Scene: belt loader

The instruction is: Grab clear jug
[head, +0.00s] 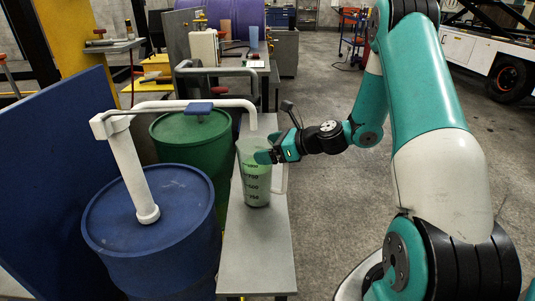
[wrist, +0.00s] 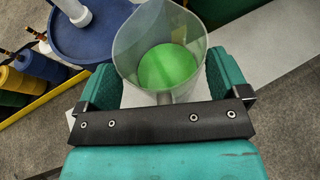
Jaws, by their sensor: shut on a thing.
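The clear jug (head: 256,185) stands upright on a narrow grey bench in the head view, with dark measuring marks on its side and green liquid inside. The wrist view looks down into the jug (wrist: 150,42), where the bright green liquid shows at the bottom. My gripper (head: 270,156) comes from the right and is shut on the jug near its upper part. In the wrist view the teal fingers of my gripper (wrist: 160,80) sit on either side of the jug. The jug's base appears to rest on the bench, below the white spout's end.
The grey bench (head: 255,255) has free room in front of the jug. A blue drum (head: 180,235) with a white pump (head: 128,165) stands at left, and a green drum (head: 205,150) behind it. A blue panel (head: 50,180) stands far left. Open floor lies at right.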

